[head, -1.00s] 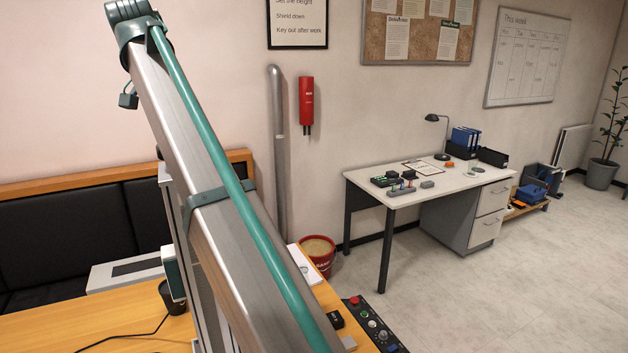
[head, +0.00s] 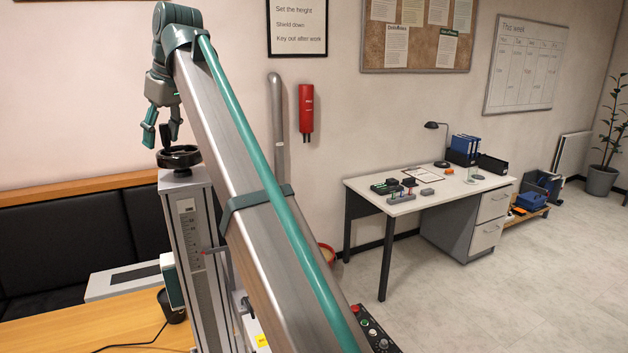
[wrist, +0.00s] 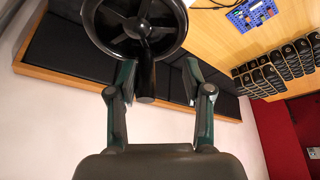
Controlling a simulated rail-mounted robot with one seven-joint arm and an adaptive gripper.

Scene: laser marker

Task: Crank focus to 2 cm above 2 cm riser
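The focus crank is a black handwheel (head: 180,158) on top of a grey column (head: 182,235) in the head view. My gripper (head: 162,135) is open just above the wheel, pointing down. In the wrist view the wheel (wrist: 130,45) fills the top, and its dark handle knob (wrist: 147,80) lies between the two open fingertips (wrist: 157,80). I see no finger clearly touching the knob. The 2 cm riser cannot be made out.
My arm's large link hides much of the bench beside the column. A black cup (head: 172,305) and a cable stand on the wooden bench (head: 130,325). A control box (head: 370,330) is at the lower right. A white desk (head: 420,192) stands farther off.

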